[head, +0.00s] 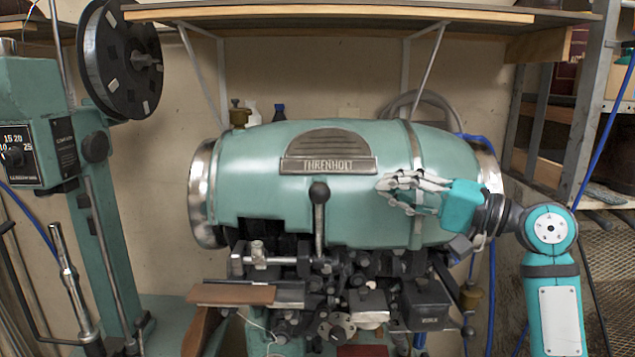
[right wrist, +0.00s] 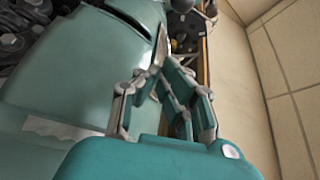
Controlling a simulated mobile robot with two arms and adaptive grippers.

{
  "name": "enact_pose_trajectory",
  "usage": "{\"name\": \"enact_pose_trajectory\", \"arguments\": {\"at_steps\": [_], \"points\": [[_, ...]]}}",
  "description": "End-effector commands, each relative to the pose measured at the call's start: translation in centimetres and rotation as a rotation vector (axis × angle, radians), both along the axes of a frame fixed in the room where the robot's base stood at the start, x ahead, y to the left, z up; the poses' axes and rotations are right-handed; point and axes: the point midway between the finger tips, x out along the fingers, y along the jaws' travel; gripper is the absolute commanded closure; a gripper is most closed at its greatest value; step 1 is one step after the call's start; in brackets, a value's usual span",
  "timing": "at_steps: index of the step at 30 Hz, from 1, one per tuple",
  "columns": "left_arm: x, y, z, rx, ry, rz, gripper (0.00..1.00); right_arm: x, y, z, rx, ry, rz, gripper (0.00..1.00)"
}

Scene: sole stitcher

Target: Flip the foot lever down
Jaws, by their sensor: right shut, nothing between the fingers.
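An upright lever with a dark ball knob (head: 319,192) stands at the front of the teal stitcher (head: 270,200). Its shaft runs down into the dark mechanism below the housing. I cannot tell for certain that this is the foot lever. My right gripper (head: 384,184) is shut and empty, to the right of the knob and in front of the housing, with its fingers pointing left. In the right wrist view the closed fingers (right wrist: 158,66) show close to the teal housing (right wrist: 75,60). My left gripper is not in view.
Dark mechanism parts (head: 330,300) crowd the space under the housing. A brown plate (head: 232,294) juts out at the lower left. A green machine with a dial (head: 35,150) stands at left. A wooden shelf (head: 340,14) hangs above, and a metal rack (head: 585,100) stands at right.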

Motion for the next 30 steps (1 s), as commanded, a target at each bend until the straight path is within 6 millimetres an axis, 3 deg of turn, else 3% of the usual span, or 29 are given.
{"name": "enact_pose_trajectory", "arguments": {"at_steps": [6, 9, 14, 19, 25, 30], "points": [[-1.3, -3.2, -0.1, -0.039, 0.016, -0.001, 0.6, 0.0, 0.0, 0.0, -0.001, 0.001, -0.001, 1.0], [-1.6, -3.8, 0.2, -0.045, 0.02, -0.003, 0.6, 0.2, 0.4, 0.1, 0.0, 0.001, 0.0, 1.0], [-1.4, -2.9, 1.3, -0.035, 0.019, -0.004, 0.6, 1.2, 2.2, 0.6, 0.001, 0.002, 0.002, 1.0], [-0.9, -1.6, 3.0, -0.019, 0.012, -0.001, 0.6, 3.0, 5.3, 1.1, 0.001, 0.003, 0.003, 1.0], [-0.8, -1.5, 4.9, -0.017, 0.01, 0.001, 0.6, 5.1, 9.0, 1.4, 0.0, 0.003, 0.001, 1.0], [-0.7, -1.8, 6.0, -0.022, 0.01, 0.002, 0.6, 2.6, 9.1, 0.7, -0.002, 0.0, -0.001, 1.0]]}}
